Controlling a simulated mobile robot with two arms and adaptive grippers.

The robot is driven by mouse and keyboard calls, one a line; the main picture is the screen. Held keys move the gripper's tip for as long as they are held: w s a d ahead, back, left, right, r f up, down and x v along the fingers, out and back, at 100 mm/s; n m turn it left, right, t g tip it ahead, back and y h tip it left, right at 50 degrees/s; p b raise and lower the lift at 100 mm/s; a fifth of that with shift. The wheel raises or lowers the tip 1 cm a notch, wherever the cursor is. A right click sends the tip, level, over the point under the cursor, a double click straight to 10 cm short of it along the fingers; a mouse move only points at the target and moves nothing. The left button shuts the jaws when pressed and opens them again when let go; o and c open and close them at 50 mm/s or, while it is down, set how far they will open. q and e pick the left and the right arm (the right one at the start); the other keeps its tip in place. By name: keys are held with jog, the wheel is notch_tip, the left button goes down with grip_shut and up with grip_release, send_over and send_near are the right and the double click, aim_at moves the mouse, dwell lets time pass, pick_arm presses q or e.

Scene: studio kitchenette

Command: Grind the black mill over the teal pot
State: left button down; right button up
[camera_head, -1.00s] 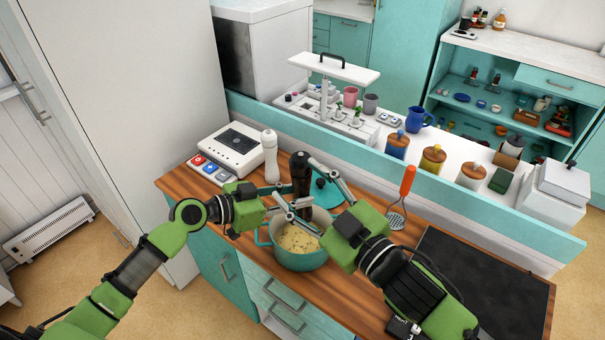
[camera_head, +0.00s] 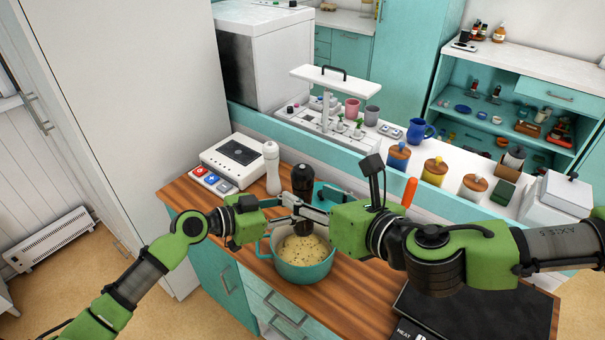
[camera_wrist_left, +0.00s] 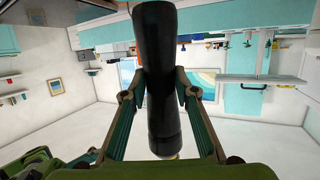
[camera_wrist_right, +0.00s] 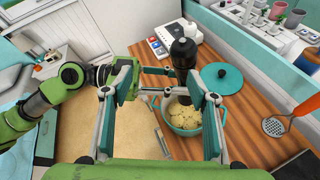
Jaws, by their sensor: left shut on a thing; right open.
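The black mill (camera_head: 303,181) is upright above the teal pot (camera_head: 303,272), which holds pale, speckled food. My left gripper (camera_wrist_left: 157,95) is shut on the mill, with one finger on each side of it. My right gripper (camera_head: 308,213) is open, beside the mill at the right. In the right wrist view its fingers (camera_wrist_right: 158,95) are wide apart, and the mill (camera_wrist_right: 185,55) shows beyond them, closer to the right finger. I cannot tell whether they touch it. The arms and fingers partly hide the mill's lower part in the head view.
A white mill (camera_head: 271,168) and a white scale-like device (camera_head: 238,154) stand at the back left of the wooden counter. A teal lid (camera_wrist_right: 222,78) lies behind the pot. An orange-handled slotted spatula (camera_wrist_right: 275,126) and a dark hob (camera_head: 470,312) are to the right.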

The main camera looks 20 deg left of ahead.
aim_at(308, 178)
jog(key=w+a+f, duration=0.1)
jog(key=w, duration=0.2)
jog(key=w+a+f+n, duration=0.1)
jog(key=w+a, duration=0.1)
jog(key=w, duration=0.1)
jog(key=w+a+f+n+h, duration=0.1)
jog(key=w+a+f, duration=0.1)
jog(key=w, duration=0.2)
jog(key=shift+a+t, duration=0.1)
jog(key=shift+t, duration=0.3)
jog(key=shift+c, duration=0.3)
jog(key=c, duration=1.1)
